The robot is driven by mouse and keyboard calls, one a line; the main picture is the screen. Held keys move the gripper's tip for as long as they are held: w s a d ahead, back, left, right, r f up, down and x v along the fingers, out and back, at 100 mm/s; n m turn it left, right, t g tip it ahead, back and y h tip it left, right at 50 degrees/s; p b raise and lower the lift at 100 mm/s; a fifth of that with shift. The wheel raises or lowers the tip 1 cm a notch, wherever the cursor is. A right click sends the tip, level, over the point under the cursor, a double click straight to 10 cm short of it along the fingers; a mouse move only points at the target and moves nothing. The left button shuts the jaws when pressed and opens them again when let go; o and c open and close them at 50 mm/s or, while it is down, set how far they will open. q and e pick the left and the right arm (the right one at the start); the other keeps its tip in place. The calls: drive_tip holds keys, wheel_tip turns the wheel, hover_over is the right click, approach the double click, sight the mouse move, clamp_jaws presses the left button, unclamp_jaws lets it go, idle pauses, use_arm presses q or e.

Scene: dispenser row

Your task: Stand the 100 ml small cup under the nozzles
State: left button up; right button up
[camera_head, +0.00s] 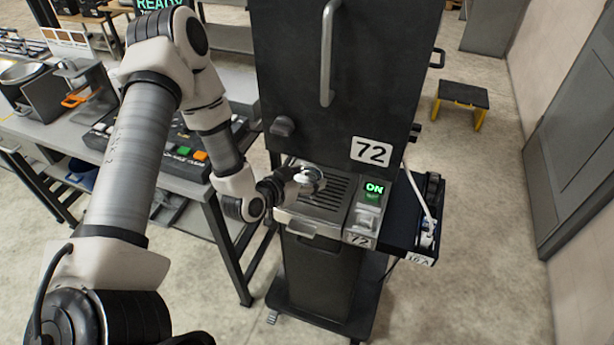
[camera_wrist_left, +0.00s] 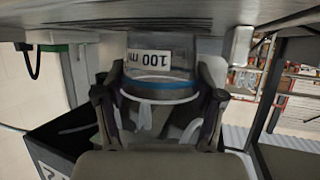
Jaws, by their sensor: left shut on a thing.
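The small cup (camera_head: 314,184) is clear, and its 100 ml label and a blue band show in the left wrist view (camera_wrist_left: 160,72), where the cup appears upside down. My left gripper (camera_head: 303,179) is shut on the cup, with one finger on each side of it. It holds the cup at the slotted drip tray (camera_head: 324,197) of the dark dispenser (camera_head: 335,100) marked 72. The cup's base is close to the slats; I cannot tell whether it touches them. The nozzles are hidden behind the dispenser front. My right gripper is out of view.
A green ON light (camera_head: 374,188) sits right of the drip tray. A dark knob (camera_head: 283,126) and a long handle (camera_head: 327,55) stick out of the dispenser. A bench (camera_head: 35,130) with a button panel stands at left. Open floor lies at right, with a step stool (camera_head: 462,97).

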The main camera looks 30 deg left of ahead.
use_arm(q)
drive_tip(key=shift+f, duration=0.15)
drive_tip(key=o, duration=1)
drive_tip(key=v, duration=0.7)
drive_tip(key=shift+s+a, duration=0.1)
drive_tip(key=shift+s, duration=0.2)
drive_tip(key=shift+w, duration=0.1)
